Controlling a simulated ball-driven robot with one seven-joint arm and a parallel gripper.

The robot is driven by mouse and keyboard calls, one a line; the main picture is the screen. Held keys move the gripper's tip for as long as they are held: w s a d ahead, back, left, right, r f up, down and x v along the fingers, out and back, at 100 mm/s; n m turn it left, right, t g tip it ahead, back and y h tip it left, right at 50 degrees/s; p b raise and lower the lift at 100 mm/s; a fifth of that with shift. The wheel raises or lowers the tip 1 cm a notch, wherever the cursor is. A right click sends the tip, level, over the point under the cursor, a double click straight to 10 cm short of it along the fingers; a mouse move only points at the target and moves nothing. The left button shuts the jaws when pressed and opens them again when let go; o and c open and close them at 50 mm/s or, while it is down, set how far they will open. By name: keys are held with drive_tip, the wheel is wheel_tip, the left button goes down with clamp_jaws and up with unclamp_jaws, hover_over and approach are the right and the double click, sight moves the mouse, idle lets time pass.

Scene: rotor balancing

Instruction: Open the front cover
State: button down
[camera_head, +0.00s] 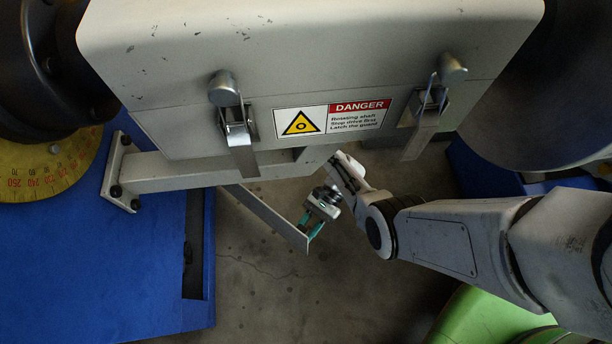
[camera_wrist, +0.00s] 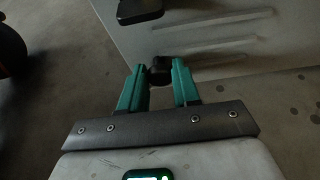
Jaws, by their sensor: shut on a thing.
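The front cover (camera_head: 268,218) is a thin grey panel seen nearly edge-on in the head view. It slants down and right from below the machine, standing out at an angle. In the wrist view the cover (camera_wrist: 215,40) is a grey sheet with pressed louvres and a small black knob (camera_wrist: 160,72). My gripper (camera_head: 313,229) is at the cover's outer end. In the wrist view its teal fingers (camera_wrist: 160,68) are closed on either side of the knob. The cover's hinge is not clearly visible.
Above is a grey guard (camera_head: 300,60) with a danger label (camera_head: 332,117) and two latches (camera_head: 236,125). A blue base (camera_head: 90,260) with a yellow dial (camera_head: 40,178) stands left; a large grey disc (camera_head: 550,110) is at right. Bare floor (camera_head: 290,300) lies below the cover.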

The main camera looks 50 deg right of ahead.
drive_tip(key=c, duration=0.8)
unclamp_jaws()
drive_tip(key=v, duration=1)
drive_tip(key=shift+d+r, duration=0.2)
drive_tip(key=shift+d, duration=0.15)
